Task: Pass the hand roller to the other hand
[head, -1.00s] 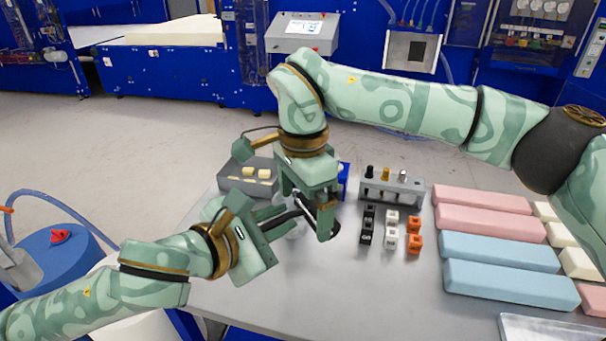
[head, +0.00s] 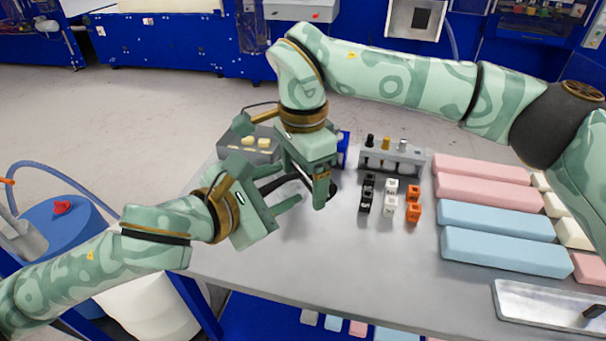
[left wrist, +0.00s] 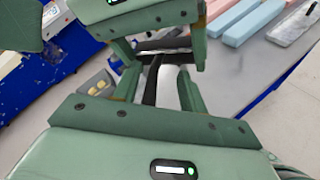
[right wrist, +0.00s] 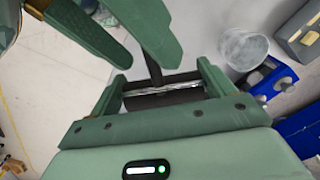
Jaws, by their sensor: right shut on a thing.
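The hand roller (right wrist: 165,98) is dark. Its wide part lies between the fingers of my right gripper (right wrist: 160,95), which is shut on it; in the head view that gripper (head: 305,178) is above the table. The roller's black handle (left wrist: 152,80) reaches between the fingers of my left gripper (left wrist: 158,92). The left gripper (head: 285,194) is open, with a finger on each side of the handle and visible gaps. The left fingers also show at the top of the right wrist view. In the head view the grippers hide much of the roller.
A grey tray with yellow pieces (head: 262,142) and a rack (head: 390,160) stand at the back. Black, white and orange cubes (head: 413,205) and pink and blue foam blocks (head: 495,220) lie right. A clear cup (right wrist: 243,48) is near.

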